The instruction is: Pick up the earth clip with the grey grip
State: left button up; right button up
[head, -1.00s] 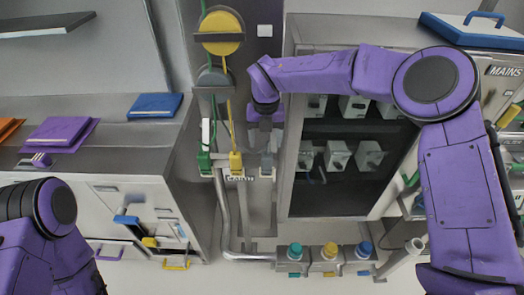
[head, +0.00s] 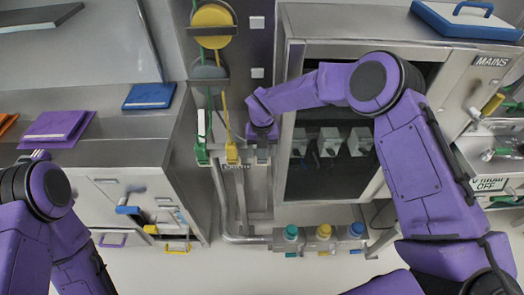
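The earth clip with the grey grip (head: 263,154) is at the right end of a row on a small labelled rail (head: 236,166). A yellow-gripped clip (head: 231,153) and a green-gripped clip (head: 202,154) stand to its left. My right gripper (head: 262,138) points down right over the grey clip and overlaps its top in the picture. I cannot tell whether its fingers touch the clip or are open or shut. My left gripper (head: 40,156) is far left by the counter edge, small and partly hidden behind my wrist.
A dark open cabinet (head: 330,187) with grey units stands right of the rail. Purple (head: 58,129) and blue (head: 149,96) folders lie on the left counter.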

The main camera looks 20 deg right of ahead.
jog(key=c, duration=1.2)
jog(key=shift+w+r, duration=0.1)
jog(key=shift+r, duration=0.2)
jog(key=r+b, duration=0.1)
jog(key=r, duration=0.1)
jog(key=r+b, duration=0.1)
jog(key=r, duration=0.1)
jog(key=s+r+b, duration=0.1)
jog(key=r, duration=0.1)
jog(key=shift+a, duration=0.15)
jog(key=s+a+b, duration=0.2)
jog(key=s+b, duration=0.1)
jog(key=s, duration=0.5)
jog(key=s+a+b, duration=0.2)
jog(key=s+b, duration=0.1)
jog(key=s, duration=0.5)
jog(key=shift+s+a+r, duration=0.2)
jog(key=shift+s+a, duration=0.05)
jog(key=shift+a, duration=0.1)
